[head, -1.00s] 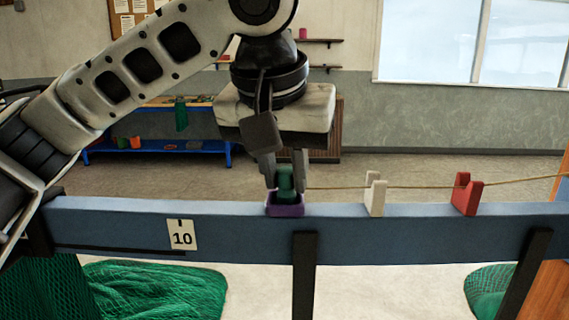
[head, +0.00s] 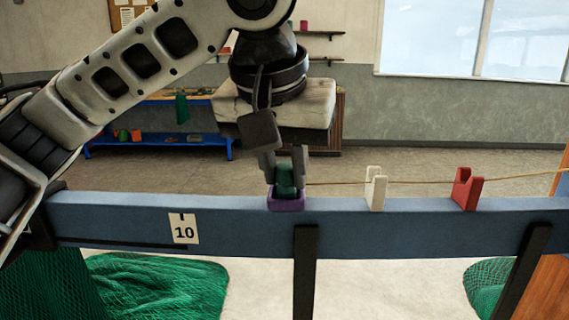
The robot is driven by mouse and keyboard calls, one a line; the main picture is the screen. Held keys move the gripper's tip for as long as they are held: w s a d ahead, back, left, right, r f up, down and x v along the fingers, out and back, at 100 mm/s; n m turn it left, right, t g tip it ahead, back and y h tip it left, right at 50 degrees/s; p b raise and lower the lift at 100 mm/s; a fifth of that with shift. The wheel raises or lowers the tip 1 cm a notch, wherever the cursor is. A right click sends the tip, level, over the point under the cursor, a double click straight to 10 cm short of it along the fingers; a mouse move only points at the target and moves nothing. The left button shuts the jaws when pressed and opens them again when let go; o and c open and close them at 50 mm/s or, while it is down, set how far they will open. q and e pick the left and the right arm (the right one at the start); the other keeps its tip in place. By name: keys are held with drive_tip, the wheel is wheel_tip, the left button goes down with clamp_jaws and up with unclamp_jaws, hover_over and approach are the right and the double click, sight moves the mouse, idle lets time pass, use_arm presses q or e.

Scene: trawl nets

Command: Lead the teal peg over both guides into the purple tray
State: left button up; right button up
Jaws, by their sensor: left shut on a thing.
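The teal peg (head: 286,183) stands upright at the purple tray (head: 288,204) on top of the blue beam. Its lower end is hidden by the tray's front wall. My left gripper (head: 285,182) points down from above and is shut on the peg. A thin cord (head: 335,183) runs from the peg to the right. It passes through the notch of the white guide (head: 376,190) and the notch of the red guide (head: 466,189). My right gripper does not show.
A blue bench (head: 160,140) stands far behind. The beam top between tray and white guide is clear.

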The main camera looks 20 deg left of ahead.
use_arm(q)
drive_tip(key=shift+f, duration=0.1)
idle(0.3)
drive_tip(key=o, duration=1)
drive_tip(key=p+v, duration=0.1)
drive_tip(key=v, duration=1.5)
drive_tip(key=shift+s+p, duration=0.1)
drive_tip(key=shift+p, duration=0.3)
drive_tip(key=shift+f, duration=0.1)
